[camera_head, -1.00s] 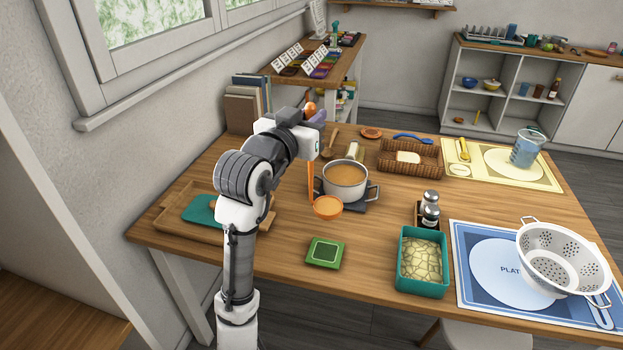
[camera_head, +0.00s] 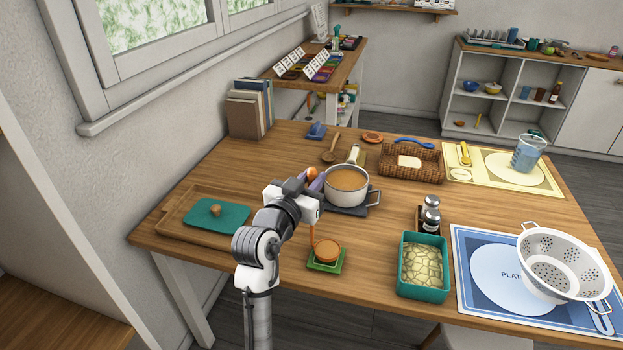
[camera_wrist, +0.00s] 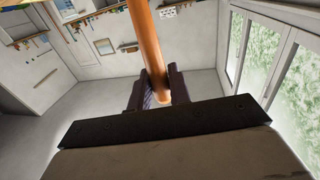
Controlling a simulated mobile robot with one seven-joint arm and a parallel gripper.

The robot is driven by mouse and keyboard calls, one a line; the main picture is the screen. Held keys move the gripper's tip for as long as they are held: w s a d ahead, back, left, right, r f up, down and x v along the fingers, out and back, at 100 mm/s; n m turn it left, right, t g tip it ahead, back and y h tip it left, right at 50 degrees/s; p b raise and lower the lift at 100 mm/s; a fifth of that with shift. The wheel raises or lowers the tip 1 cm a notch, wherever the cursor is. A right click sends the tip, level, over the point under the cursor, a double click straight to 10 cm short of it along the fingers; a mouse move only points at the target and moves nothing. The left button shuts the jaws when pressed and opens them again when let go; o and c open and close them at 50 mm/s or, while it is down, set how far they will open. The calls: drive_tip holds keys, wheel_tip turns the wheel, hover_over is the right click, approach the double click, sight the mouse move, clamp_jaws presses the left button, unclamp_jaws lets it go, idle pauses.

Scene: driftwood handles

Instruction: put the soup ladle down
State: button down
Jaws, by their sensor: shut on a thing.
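The soup ladle has an orange bowl (camera_head: 327,250) and a thin orange handle. Its bowl is over the small green square mat (camera_head: 326,266); whether it touches the mat I cannot tell. My gripper (camera_head: 314,180) is shut on the handle's upper part, to the left of the soup pot. In the wrist view the orange handle (camera_wrist: 147,45) runs up from between the dark fingers (camera_wrist: 158,92).
A teal box (camera_head: 424,268) and a pepper mill set (camera_head: 430,215) stand to the right. A wooden tray with a teal board (camera_head: 217,216) lies left. A colander (camera_head: 562,265) is on a blue placemat. Bare tabletop lies around the green mat.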

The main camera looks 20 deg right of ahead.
drive_tip(key=shift+f, duration=0.1)
drive_tip(key=c, duration=1.3)
unclamp_jaws()
drive_tip(key=shift+r, duration=0.2)
drive_tip(key=shift+s+a+f, duration=0.15)
drive_tip(key=shift+s+a, duration=0.05)
drive_tip(key=shift+a, duration=0.05)
drive_tip(key=b+v, duration=0.3)
drive_tip(key=v, duration=0.8)
drive_tip(key=shift+s+b, duration=0.15)
drive_tip(key=shift+b, duration=0.15)
drive_tip(key=shift+a, duration=0.1)
